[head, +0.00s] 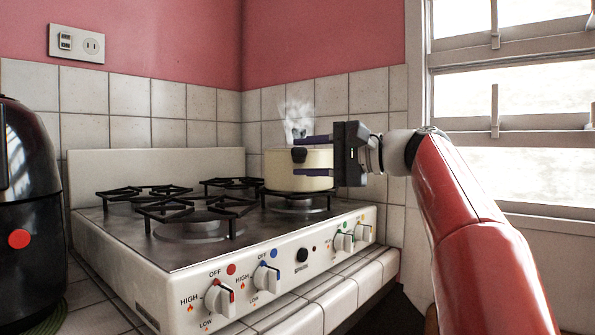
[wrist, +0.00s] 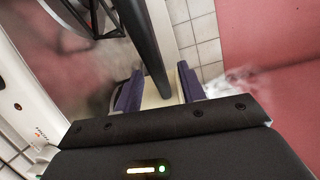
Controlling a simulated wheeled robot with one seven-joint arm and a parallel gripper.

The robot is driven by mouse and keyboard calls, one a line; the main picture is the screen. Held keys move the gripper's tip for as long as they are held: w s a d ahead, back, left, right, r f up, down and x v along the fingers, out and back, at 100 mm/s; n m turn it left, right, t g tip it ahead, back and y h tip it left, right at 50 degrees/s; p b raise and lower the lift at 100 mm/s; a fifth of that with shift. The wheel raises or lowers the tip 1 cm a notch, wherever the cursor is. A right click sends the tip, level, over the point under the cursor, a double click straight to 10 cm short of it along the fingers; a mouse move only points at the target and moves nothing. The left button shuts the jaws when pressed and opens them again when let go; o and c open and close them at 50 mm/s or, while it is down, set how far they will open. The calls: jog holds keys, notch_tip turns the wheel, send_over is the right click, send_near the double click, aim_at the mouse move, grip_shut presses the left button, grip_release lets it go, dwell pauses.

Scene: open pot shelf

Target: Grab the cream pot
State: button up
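The cream pot (head: 285,173) stands upright on the back right burner of the stove, with steam rising from its top. A dark handle end (head: 298,155) shows on its near side. My gripper (head: 312,156) reaches in from the right, one purple finger above the other, spread apart at handle height. In the wrist view the two fingers (wrist: 159,90) stand apart. A dark bar (wrist: 147,45), seemingly the handle, runs between them with gaps visible. Cream surface of the pot (wrist: 160,99) shows behind it. Most of the pot is hidden there by my gripper body.
The stove (head: 120,245) has several black grates, bare except under the pot, and knobs along its front. A black appliance (head: 25,205) stands at the left. Tiled walls (head: 210,105) lie close behind the pot; a window (head: 520,100) is at the right.

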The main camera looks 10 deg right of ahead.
jog(key=x, duration=0.4)
jog(key=shift+w+f, duration=0.1)
jog(key=shift+d, duration=0.1)
grip_shut()
dwell(1.1)
